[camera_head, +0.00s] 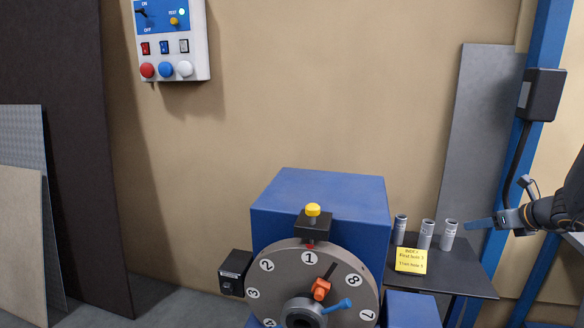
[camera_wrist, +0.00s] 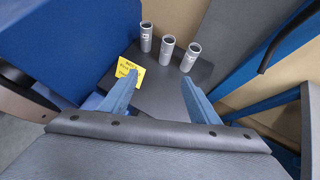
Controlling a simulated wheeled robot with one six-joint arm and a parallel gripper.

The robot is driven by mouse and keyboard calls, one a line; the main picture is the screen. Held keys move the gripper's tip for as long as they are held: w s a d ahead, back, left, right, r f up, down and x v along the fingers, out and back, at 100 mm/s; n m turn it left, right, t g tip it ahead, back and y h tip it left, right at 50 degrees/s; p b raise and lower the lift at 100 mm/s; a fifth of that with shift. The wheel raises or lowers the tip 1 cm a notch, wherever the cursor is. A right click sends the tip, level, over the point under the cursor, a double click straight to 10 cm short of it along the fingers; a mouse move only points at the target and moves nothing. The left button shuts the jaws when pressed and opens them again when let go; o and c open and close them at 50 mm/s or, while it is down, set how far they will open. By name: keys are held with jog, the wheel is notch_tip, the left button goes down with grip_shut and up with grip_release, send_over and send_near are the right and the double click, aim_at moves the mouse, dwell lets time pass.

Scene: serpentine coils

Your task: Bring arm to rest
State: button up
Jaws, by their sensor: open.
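My gripper (camera_head: 468,225) reaches in from the right edge in the head view, near the right side of a small dark shelf. In the wrist view my gripper (camera_wrist: 160,92) shows two blue fingers spread apart with nothing between them. Three grey tubes (camera_head: 426,234) stand upright on the shelf, beyond the fingertips; they also show in the wrist view (camera_wrist: 166,49). In the head view the fingers lie just right of the rightmost tube (camera_head: 449,235); contact cannot be told.
A blue machine (camera_head: 320,195) with a numbered grey dial (camera_head: 268,285) stands left of the dark shelf (camera_head: 460,272). A yellow note (camera_head: 410,261) is at the shelf's front. A control box (camera_head: 172,40) hangs on the wall. A blue post (camera_head: 540,130) rises at the right.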

jog(key=s+a+f+n+g+y+b, duration=0.1)
jog(key=s+a+f+n+g+b, duration=0.2)
jog(key=a+n, duration=0.65)
jog(key=s+a+f+n+g+y+b, duration=0.15)
jog(key=s+a+f+n, duration=0.25)
jog(key=a, duration=1)
jog(key=s+a+f+n+g+h+b, duration=0.2)
jog(key=s+a+n, duration=0.4)
jog(key=s+n, duration=0.3)
jog(key=s+a+f+n+g+h+b, duration=0.2)
jog(key=s+a+n, duration=0.5)
jog(key=n, duration=0.5)
jog(key=shift+s+a+f+g+b, duration=0.15)
jog(key=shift+s+f+g+b, duration=0.2)
jog(key=shift+s+f+b, duration=0.5)
